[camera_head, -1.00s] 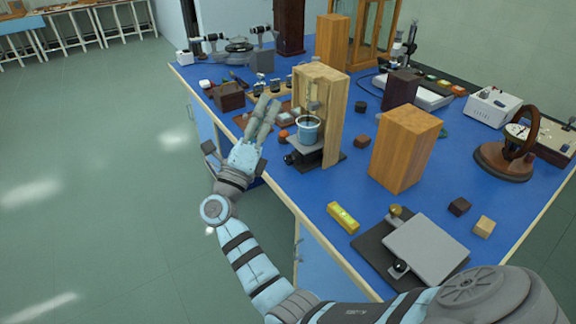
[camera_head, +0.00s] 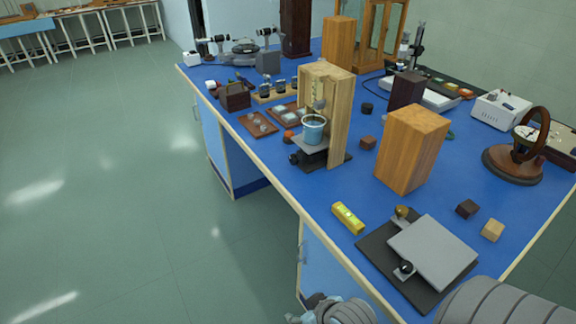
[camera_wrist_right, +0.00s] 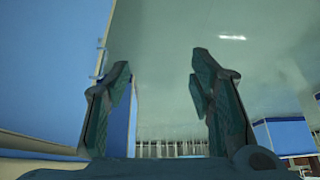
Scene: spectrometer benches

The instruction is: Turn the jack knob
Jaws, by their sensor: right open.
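A low jack with a flat grey top plate (camera_head: 432,252) sits on a dark base near the bench's front edge in the head view. Its black knob (camera_head: 406,267) faces the front edge. A second jack (camera_head: 314,150) stands inside a wooden frame and bears a light blue cup (camera_head: 314,128). A black knob (camera_head: 294,158) shows at its left side. My right gripper (camera_wrist_right: 160,60) is open and empty in the right wrist view, its fingers pointing over the floor beside a blue panel. Neither jack shows in that view.
A yellow level (camera_head: 348,218), a brass knob-like piece (camera_head: 402,211) and small blocks (camera_head: 467,208) lie around the front jack. A tall wooden block (camera_head: 410,150) stands behind it. Floor left of the bench (camera_head: 120,200) is clear.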

